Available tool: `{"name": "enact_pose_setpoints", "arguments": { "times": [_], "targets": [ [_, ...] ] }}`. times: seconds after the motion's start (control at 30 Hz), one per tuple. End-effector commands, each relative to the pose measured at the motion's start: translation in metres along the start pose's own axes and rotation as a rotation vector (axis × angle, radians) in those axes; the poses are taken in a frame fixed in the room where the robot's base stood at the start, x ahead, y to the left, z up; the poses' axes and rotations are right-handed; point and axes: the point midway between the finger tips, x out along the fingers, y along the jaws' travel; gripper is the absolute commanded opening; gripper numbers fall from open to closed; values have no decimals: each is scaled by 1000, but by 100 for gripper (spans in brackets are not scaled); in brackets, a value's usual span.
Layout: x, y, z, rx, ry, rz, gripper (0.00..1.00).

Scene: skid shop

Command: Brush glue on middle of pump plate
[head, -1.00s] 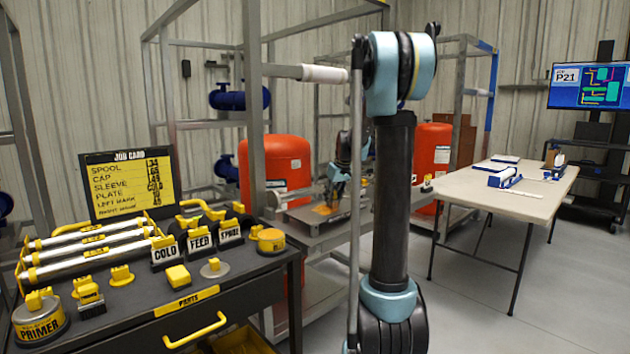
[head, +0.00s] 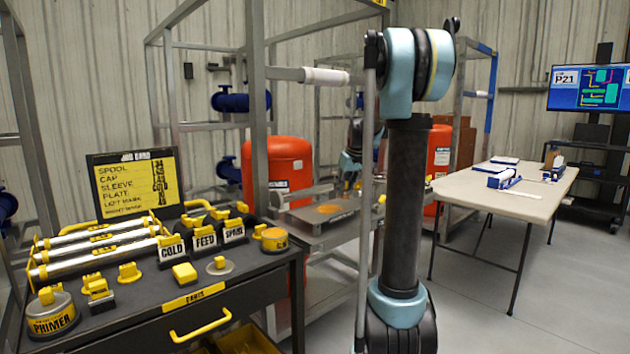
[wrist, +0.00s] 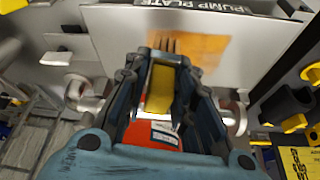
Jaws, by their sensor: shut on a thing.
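The pump plate (wrist: 115,35) is a light grey sheet with a "PUMP PLATE" label at its edge in the wrist view. An orange-brown glue patch (wrist: 200,55) covers part of its middle. In the head view the plate (head: 312,216) lies on the metal skid, with the patch (head: 330,209) showing. My gripper (wrist: 164,62) is shut on a brush with a yellow handle (wrist: 158,92). Its dark bristles point toward the patch; I cannot tell whether they touch it.
A black parts cart (head: 255,285) at the left holds tubes, a primer tin (head: 50,315) and labelled blocks. Orange tanks (head: 278,170) stand behind the skid. Grey frame posts (head: 258,120) rise close to my arm. A beige table (head: 510,185) stands at the right.

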Motion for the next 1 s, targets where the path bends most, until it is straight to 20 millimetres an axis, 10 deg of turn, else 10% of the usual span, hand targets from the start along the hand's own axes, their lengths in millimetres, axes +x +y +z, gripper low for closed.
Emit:
{"name": "enact_pose_setpoints", "arguments": {
  "times": [1.0],
  "targets": [
    [-29,-3,-14,-4,0,-1,0]
  ]
}}
